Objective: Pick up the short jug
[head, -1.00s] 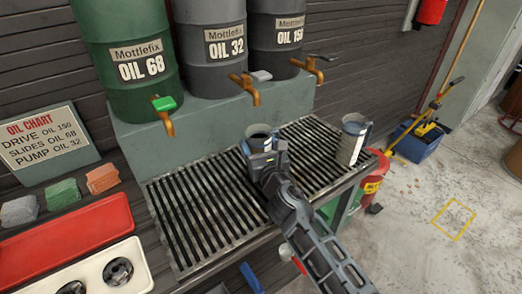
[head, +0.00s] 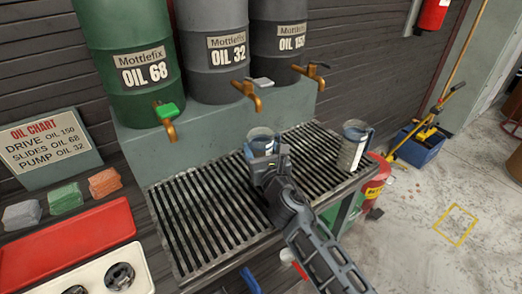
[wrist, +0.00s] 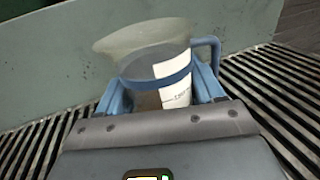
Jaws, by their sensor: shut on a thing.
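The short jug (head: 262,137) is a clear vessel with a blue band, a blue handle and a white label. My gripper (head: 267,158) is shut on it, above the middle of the drip grate below the oil taps. In the wrist view the jug (wrist: 140,50) sits between the blue fingers of my gripper (wrist: 162,92), spout to the left and handle to the right. Its base is hidden by my gripper, so I cannot tell whether it touches the grate.
A second, taller-looking jug (head: 352,148) stands near the grate's right end. Taps from the green drum (head: 125,60) and two grey drums overhang the back of the grate (head: 190,232). A sign (head: 53,148), coloured blocks and a red tray (head: 80,240) lie left.

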